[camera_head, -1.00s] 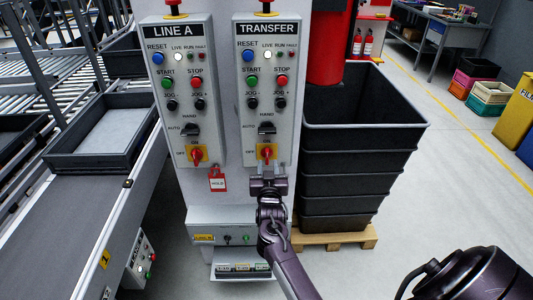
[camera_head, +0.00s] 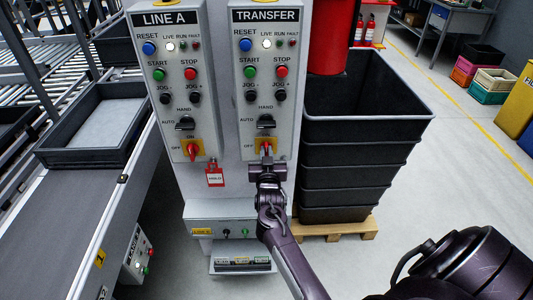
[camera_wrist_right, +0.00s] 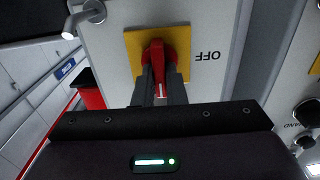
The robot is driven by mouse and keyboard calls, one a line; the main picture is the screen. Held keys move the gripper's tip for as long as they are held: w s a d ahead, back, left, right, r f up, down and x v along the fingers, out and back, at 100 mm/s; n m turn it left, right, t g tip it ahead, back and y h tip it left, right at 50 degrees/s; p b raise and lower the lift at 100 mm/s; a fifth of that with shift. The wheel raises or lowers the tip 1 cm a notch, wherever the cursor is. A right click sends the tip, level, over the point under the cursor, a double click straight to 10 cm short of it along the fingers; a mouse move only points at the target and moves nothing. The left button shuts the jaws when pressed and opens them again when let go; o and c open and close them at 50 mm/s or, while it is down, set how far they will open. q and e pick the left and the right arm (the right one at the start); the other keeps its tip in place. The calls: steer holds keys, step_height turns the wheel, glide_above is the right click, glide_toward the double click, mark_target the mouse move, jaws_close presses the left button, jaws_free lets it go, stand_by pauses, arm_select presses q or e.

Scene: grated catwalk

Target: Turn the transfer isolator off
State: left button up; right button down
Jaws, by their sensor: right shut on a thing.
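The TRANSFER panel (camera_head: 285,105) is a grey box with buttons and a red rotary isolator handle (camera_head: 266,146) on a yellow plate at its bottom. My right gripper (camera_head: 267,160) reaches up from below to that handle. In the right wrist view the red handle (camera_wrist_right: 158,62) on the yellow plate (camera_wrist_right: 183,48) sits between the gripper's fingers (camera_wrist_right: 160,85), which are shut on it. The handle points along the fingers, and the word OFF lies to one side of it. The fingers hide part of the handle. My left gripper is not in view.
The LINE A panel (camera_head: 157,90) stands to the left with its own red isolator handle (camera_head: 192,149) and a red HOLD tag (camera_head: 215,175). Stacked black bins (camera_head: 365,150) on a pallet (camera_head: 350,229) stand close on the right. A roller conveyor with a tray (camera_head: 98,157) is at left.

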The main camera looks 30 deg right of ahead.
steer(key=shift+n, duration=0.3)
steer(key=n+p, duration=0.1)
steer(key=n, duration=0.2)
steer(key=shift+w+n, duration=0.1)
steer(key=shift+n, duration=0.2)
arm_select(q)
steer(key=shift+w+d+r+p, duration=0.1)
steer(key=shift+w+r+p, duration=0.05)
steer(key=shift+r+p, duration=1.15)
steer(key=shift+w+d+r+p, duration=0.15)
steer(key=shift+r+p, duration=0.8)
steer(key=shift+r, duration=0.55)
arm_select(e)
steer(key=shift+w+a+f+n, duration=0.1)
steer(key=shift+f+n, duration=0.05)
steer(key=shift+n, duration=3.25)
steer(key=shift+a+f+n, duration=0.1)
steer(key=shift+n, duration=3.3)
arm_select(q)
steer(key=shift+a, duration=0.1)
arm_select(e)
steer(key=c, duration=1.5)
jaws_free()
